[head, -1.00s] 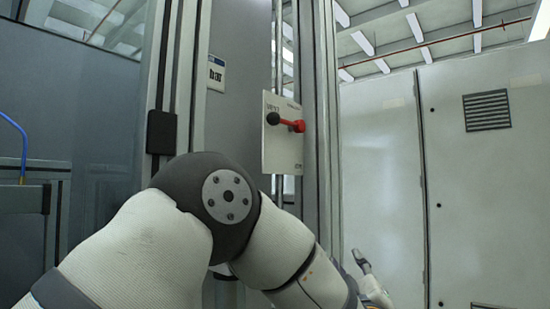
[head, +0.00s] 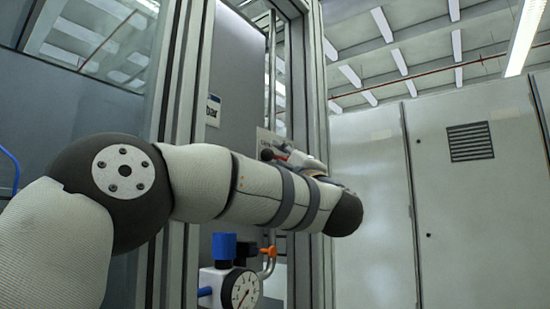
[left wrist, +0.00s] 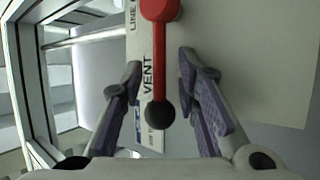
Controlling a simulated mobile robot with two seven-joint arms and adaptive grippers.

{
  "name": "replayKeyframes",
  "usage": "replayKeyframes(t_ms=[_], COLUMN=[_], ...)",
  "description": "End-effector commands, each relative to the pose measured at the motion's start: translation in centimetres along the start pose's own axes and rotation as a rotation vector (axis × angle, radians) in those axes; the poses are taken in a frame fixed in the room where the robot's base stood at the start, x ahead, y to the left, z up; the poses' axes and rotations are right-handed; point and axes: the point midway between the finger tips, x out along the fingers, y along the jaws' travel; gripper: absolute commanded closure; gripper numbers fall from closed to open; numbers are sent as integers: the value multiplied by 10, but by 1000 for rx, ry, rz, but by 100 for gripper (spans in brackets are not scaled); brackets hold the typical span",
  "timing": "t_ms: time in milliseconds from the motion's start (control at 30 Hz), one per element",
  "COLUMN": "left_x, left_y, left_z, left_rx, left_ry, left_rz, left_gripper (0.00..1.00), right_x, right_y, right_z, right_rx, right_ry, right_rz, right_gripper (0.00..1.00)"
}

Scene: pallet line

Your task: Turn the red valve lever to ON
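The valve lever (left wrist: 157,70) is a red bar with a red hub (left wrist: 160,9) at one end and a black ball knob (left wrist: 160,115) at the other. It lies along the printed word VENT on a pale panel plate (left wrist: 245,60). My left gripper (left wrist: 160,62) is open, one finger on each side of the bar, with visible gaps. In the head view the knob (head: 267,154) and a bit of red show just above my left forearm, which hides most of the plate and the gripper. My right gripper is not in view.
A gauge (head: 240,290) with a blue cap stands below my forearm. Grey frame posts (head: 308,80) flank the panel. A large pale cabinet (head: 470,220) with a vent grille stands at the right. Glass panes are at the left.

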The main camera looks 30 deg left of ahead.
Motion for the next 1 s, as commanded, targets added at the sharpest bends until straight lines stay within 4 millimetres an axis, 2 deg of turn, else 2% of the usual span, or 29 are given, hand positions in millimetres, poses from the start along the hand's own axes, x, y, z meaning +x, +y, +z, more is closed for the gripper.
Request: replayKeyframes(t_ms=[233, 333, 367, 1000], left_x=[1, 1, 1, 2], left_y=[0, 0, 0, 1], left_z=[0, 0, 0, 2], left_rx=[0, 1, 1, -8], left_ry=[0, -1, -1, 7], left_rz=[0, 0, 1, 9], left_gripper=[73, 96, 100, 100], right_x=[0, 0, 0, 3], right_y=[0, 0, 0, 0], right_z=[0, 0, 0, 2], right_rx=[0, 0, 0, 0], right_ry=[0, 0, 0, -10], right_rz=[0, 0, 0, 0], right_gripper=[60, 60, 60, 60])
